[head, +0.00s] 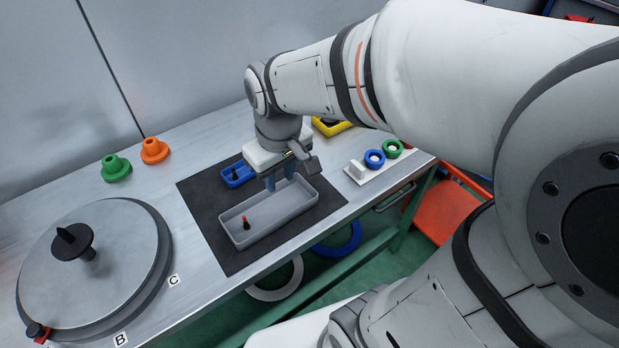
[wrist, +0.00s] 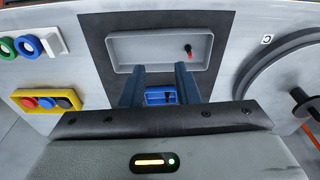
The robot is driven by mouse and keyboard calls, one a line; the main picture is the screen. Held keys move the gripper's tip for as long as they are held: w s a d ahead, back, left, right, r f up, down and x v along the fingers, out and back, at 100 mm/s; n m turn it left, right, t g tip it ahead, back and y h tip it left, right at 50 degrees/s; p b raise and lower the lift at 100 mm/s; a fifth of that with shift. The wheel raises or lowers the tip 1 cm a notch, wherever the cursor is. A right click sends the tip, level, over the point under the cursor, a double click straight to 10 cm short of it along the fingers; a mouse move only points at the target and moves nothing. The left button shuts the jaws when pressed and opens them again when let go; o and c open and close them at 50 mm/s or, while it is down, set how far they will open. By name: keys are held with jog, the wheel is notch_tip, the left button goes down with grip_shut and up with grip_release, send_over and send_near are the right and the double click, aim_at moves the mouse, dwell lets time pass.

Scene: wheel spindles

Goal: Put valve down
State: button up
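A small valve (head: 246,223) with a black body and red top stands in the left part of the grey tray (head: 297,203). In the wrist view the valve (wrist: 189,51) is in the right part of that tray (wrist: 118,50). My gripper (head: 280,180) is over the tray's far side, to the right of the valve. In the wrist view its two blue fingers (wrist: 160,70) are wide apart with nothing between them. A small blue bin (head: 237,174) behind the tray holds a dark piece; it also shows between the fingers in the wrist view (wrist: 148,93).
A large grey disc (head: 115,255) with a black knob fills the table's left. Green (head: 116,168) and orange (head: 154,150) flanged parts stand at the back. A white stand with blue and green rings (head: 375,160) is on the right. A yellow box (head: 331,126) is behind my arm.

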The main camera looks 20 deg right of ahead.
jog(key=s+d+r+m+t, duration=0.1)
jog(key=s+d+m, duration=0.3)
jog(key=s+d, duration=0.1)
jog(key=shift+s+r, duration=0.15)
jog(key=shift+s, duration=0.35)
